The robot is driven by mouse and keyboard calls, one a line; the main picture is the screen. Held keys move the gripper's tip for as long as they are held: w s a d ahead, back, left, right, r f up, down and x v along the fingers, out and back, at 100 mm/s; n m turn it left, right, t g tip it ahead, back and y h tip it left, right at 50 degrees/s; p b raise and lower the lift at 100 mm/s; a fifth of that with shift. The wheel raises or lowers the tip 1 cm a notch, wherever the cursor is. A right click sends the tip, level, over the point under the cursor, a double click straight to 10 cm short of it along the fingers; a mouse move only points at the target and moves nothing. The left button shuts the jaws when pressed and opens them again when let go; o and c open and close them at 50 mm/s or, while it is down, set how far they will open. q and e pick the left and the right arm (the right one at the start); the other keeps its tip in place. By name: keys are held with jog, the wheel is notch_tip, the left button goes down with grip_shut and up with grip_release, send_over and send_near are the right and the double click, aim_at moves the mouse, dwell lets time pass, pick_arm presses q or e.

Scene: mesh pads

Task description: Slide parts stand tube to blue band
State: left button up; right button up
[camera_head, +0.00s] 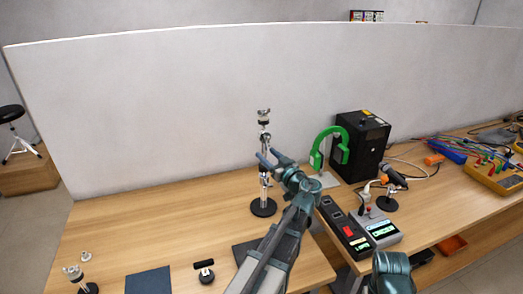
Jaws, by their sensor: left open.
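The parts stand (263,207) is upright on the table, with a round black base, a slim silver post and metal fittings at the top. A small blue patch shows on the post below my gripper; I cannot tell clearly whether it is the blue band. My left gripper (264,159), teal and dark, reaches up from the bottom middle. Its open fingers are at the middle of the post; I cannot tell whether they are around it or in front of it. The arm hides part of the table to the right of the base. My right gripper is not in view.
A green arch (318,158) and a black box (361,146) stand to the right. Control boxes (345,228) and a small black-based stand (387,203) are nearer. A dark blue pad (148,281) lies at the front left. A pale wall (170,110) closes the back. The left tabletop is mostly clear.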

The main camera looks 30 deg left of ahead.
pick_arm(q)
jog(key=v, duration=0.8)
jog(key=s+d+f+m+g+h, duration=0.2)
jog(key=s+d+f+m+h, duration=0.1)
jog(key=s+d+f, duration=0.1)
jog(key=s+d+f+m+g+h, duration=0.2)
jog(key=s+d+f+m+h, duration=0.1)
jog(key=d+f, duration=0.3)
jog(key=s+d+f+m+g+h, duration=0.2)
jog(key=s+d+f+m+h, duration=0.2)
jog(key=f, duration=0.5)
jog(key=shift+s+d, duration=1.05)
jog(key=shift+d, duration=0.05)
jog(key=s+d+f+m+g+h, duration=0.2)
jog(key=s+d+m, duration=0.4)
jog(key=d, duration=0.4)
jog(key=s+g+h, duration=0.1)
jog(key=h, duration=0.1)
jog(key=shift+s+f+h, duration=0.3)
jog(key=shift+s+f, duration=0.1)
